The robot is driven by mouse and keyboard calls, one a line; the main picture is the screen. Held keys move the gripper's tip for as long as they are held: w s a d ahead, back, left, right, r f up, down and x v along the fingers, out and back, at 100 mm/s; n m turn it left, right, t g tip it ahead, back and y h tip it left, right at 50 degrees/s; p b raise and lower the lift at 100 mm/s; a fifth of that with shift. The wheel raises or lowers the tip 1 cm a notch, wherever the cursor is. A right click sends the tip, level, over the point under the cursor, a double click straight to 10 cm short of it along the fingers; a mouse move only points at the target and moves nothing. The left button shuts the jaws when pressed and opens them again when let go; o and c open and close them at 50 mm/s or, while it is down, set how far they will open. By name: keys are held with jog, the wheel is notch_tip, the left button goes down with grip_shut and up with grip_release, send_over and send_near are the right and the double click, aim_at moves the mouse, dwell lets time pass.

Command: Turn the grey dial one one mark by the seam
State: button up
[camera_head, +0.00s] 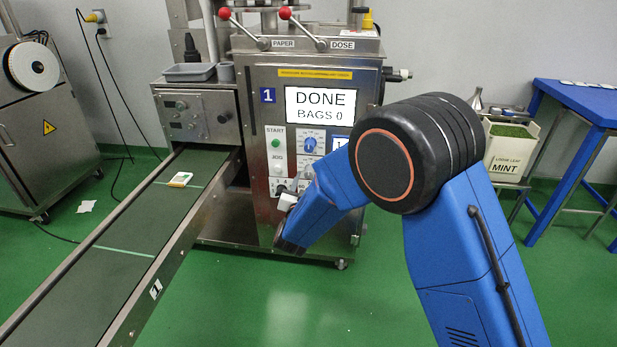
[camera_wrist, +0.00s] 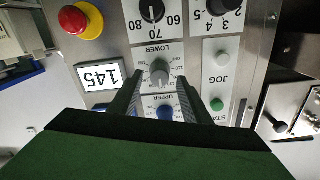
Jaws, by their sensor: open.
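The grey dial (camera_wrist: 160,72) is on the white panel marked LOWER, seen upside down in the wrist view. My gripper (camera_wrist: 158,82) is open, with one dark ribbed finger at each side of the grey dial. I cannot tell whether the fingers touch it. The blue dial (camera_wrist: 165,112), marked UPPER, is just below it in the wrist view, partly between the fingers.
Close by in the wrist view are a red stop button (camera_wrist: 80,20), a display reading 145 (camera_wrist: 97,74), a black knob (camera_wrist: 151,9), and green (camera_wrist: 217,104) and white (camera_wrist: 222,59) buttons. The machine screen (camera_head: 320,106) reads DONE, BAGS 0. A conveyor (camera_head: 130,225) runs out at left.

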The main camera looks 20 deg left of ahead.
jog(key=v, duration=1.3)
jog(key=shift+d, duration=0.1)
